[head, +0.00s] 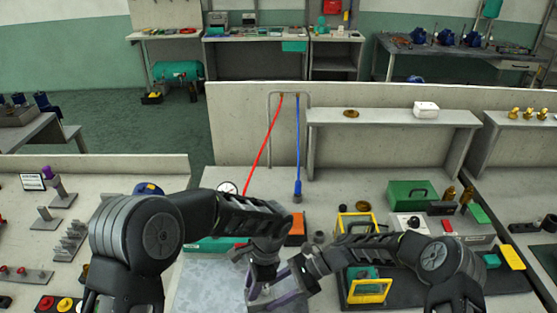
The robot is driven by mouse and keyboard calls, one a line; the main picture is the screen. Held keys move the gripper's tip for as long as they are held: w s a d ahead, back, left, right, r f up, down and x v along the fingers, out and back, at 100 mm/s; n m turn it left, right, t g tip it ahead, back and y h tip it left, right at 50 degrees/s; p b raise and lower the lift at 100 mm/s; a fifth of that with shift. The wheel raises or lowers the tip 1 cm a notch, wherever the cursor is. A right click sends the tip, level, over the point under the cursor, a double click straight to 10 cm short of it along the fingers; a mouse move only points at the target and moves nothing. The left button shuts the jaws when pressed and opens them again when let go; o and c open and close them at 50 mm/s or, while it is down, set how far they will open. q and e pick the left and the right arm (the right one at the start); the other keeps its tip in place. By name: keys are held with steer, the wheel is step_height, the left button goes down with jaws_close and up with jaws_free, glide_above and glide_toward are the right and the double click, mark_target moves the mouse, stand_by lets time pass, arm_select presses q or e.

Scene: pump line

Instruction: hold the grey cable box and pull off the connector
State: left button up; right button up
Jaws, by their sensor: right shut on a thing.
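My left gripper (258,284) reaches in from the left and points down over the front middle of the bench. I cannot tell whether its fingers are open or shut. My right gripper (291,280) comes in from the right, close beside the left one. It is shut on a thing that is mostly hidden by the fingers. I cannot make out the grey cable box or its connector for sure; the two grippers cover the area between them. A blue cable (298,140) hangs from a metal frame and ends in a blue plug-like part (298,190) behind the grippers.
A red cable (265,150) hangs from the same frame. An orange block (297,227) and a gauge (227,188) stand behind my arms. A yellow-framed fixture (370,291) and a green case (411,194) stand to the right. A pale panel (205,285) lies clear at front left.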

arm_select(q)
steer(key=shift+f, duration=0.55)
steer(key=shift+c, duration=0.5)
jaws_close()
steer(key=shift+r, duration=0.3)
steer(key=shift+a+v, duration=0.25)
steer(key=shift+v, duration=0.85)
steer(key=shift+a+v, duration=0.25)
steer(key=shift+v, duration=0.9)
steer(key=shift+s+r, duration=0.1)
steer(key=shift+s, duration=0.1)
